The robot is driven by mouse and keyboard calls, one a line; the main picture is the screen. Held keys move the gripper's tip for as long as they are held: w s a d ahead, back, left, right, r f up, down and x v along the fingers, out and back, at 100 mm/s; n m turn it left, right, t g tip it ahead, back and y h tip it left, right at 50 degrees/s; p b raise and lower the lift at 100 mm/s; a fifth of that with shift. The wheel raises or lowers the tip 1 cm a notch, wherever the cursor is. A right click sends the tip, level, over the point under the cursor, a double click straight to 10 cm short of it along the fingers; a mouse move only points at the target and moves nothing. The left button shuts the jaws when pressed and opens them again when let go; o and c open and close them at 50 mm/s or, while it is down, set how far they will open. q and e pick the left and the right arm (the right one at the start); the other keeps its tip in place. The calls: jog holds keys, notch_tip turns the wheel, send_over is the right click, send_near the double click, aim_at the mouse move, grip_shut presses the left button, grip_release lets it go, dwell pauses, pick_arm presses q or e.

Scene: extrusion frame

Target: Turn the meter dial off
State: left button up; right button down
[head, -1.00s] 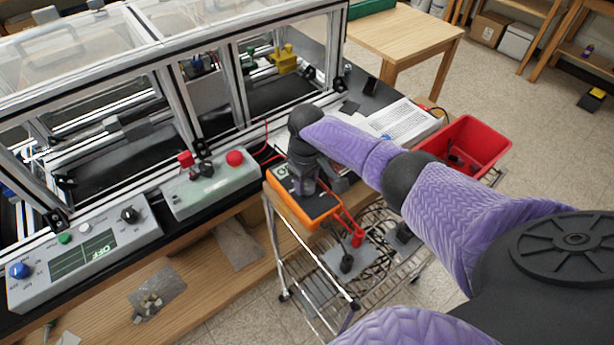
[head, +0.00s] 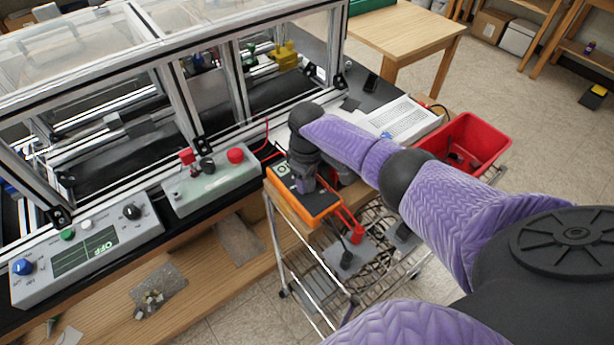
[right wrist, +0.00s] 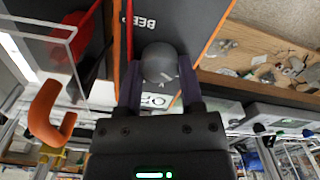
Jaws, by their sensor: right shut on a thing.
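The orange-edged meter (head: 316,207) with a dark face lies on the wire cart, partly covered by my right arm. In the right wrist view, its dark face (right wrist: 195,22) shows with the lettering "BEEP". My right gripper (right wrist: 158,88) is shut on the round grey dial (right wrist: 158,62), one finger on each side of it. In the head view my right gripper (head: 306,180) is over the meter and hides the dial. A lit display shows partly behind the dial in the wrist view; its reading is not clear. My left gripper is not in view.
Red leads (head: 352,230) plug into the meter's near end. A control box (head: 210,180) with a red button and a panel (head: 85,250) reading "OFF" stand to the left. A red bin (head: 468,145) is at right. The framed enclosure rises behind.

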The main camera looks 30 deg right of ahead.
jog(key=shift+c, duration=1.1)
grip_release()
notch_tip(320, 180, up, 10)
jog(key=p, duration=0.2)
jog(key=shift+p, duration=0.4)
jog(key=shift+s+f, duration=0.1)
